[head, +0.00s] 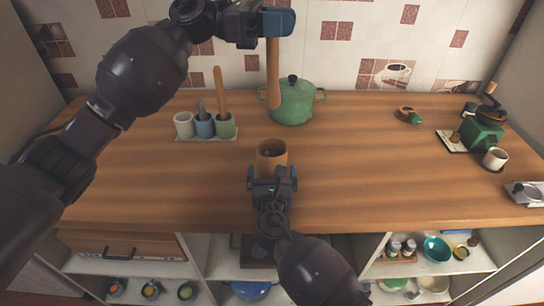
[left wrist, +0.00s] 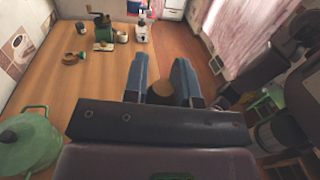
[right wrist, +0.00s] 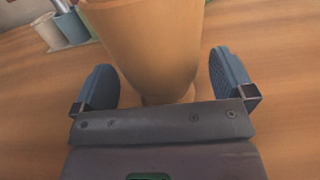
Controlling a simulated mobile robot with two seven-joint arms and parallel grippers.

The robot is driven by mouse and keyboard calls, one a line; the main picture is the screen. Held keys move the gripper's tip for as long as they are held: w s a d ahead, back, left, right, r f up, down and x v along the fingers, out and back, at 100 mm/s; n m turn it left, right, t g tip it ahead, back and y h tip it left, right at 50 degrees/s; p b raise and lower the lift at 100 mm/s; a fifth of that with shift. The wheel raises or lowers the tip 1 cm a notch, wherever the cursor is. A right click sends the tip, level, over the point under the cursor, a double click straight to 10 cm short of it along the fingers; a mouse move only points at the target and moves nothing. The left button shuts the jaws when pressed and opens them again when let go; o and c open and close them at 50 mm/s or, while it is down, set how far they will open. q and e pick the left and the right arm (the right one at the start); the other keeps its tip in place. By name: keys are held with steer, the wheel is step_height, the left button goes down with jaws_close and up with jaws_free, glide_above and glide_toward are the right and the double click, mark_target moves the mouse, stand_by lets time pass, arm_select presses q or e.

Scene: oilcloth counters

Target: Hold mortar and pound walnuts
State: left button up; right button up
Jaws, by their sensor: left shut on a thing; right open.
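A wooden mortar (head: 271,152) stands upright on the counter, with small things just visible inside, too small to identify. My right gripper (head: 273,177) is open at its near side. In the right wrist view the mortar (right wrist: 150,45) rises between the two spread fingers, with a gap on both sides. My left gripper (head: 279,22) is shut on the upper end of a long wooden pestle (head: 273,75). The pestle hangs nearly upright, its lower end clear above the mortar. In the left wrist view the pestle's round top (left wrist: 160,92) shows between the fingers.
A green lidded pot (head: 292,104) stands behind the mortar. White, blue and green cups (head: 225,126) stand on a small tray at left, two holding utensils. The counter (head: 370,160) right of the mortar is clear.

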steer(key=shift+w, duration=0.8)
steer(key=c, duration=1)
arm_select(q)
steer(key=shift+f, duration=8.05)
arm_select(e)
steer(key=shift+c, duration=0.2)
